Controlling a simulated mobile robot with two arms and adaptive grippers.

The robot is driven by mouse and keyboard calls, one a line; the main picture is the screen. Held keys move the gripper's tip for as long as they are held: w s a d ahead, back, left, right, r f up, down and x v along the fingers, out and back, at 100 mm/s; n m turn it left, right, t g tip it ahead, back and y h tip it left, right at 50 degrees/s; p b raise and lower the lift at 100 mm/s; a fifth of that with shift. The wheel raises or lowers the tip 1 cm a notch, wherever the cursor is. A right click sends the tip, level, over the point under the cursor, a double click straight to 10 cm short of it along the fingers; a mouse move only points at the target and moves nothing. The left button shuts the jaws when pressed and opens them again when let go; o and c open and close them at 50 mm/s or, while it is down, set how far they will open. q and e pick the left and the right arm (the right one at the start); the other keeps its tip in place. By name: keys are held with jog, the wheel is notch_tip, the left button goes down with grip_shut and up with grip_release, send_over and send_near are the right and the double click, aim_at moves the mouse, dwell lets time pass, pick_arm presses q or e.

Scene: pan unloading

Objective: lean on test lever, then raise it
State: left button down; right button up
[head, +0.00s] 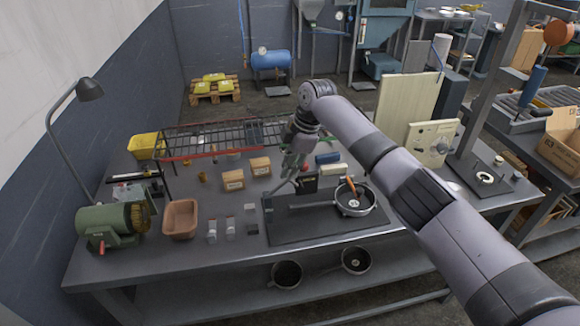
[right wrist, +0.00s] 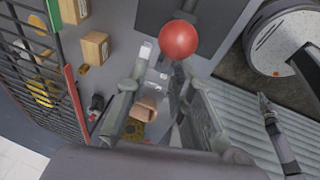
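The test lever's red ball knob (right wrist: 180,40) shows in the right wrist view, just beyond my right fingertips. In the head view a small part of the knob (head: 305,167) shows beside my right gripper (head: 289,178). The lever's bar is mostly hidden. In the right wrist view my right gripper (right wrist: 163,72) has its fingers apart, with nothing held between them. I cannot tell whether a fingertip touches the knob. A round pan (head: 353,212) with an orange piece across it sits on the dark base plate (head: 290,230). My left gripper does not clearly show.
A red-edged wire rack (head: 190,148) stands behind cardboard boxes (head: 233,180). A terracotta tray (head: 180,219) and a green grinder (head: 108,222) are at the left. A cream panel (head: 433,142) stands at the right. Two pans (head: 286,274) are on the lower shelf.

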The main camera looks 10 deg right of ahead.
jog(key=shift+o, duration=0.6)
jog(key=shift+w, duration=0.1)
jog(key=o, duration=0.5)
jog(key=shift+s+a, duration=0.15)
jog(key=shift+s, duration=0.1)
jog(key=shift+c, duration=0.2)
jog(key=v, duration=1.2)
jog(key=shift+w, duration=0.1)
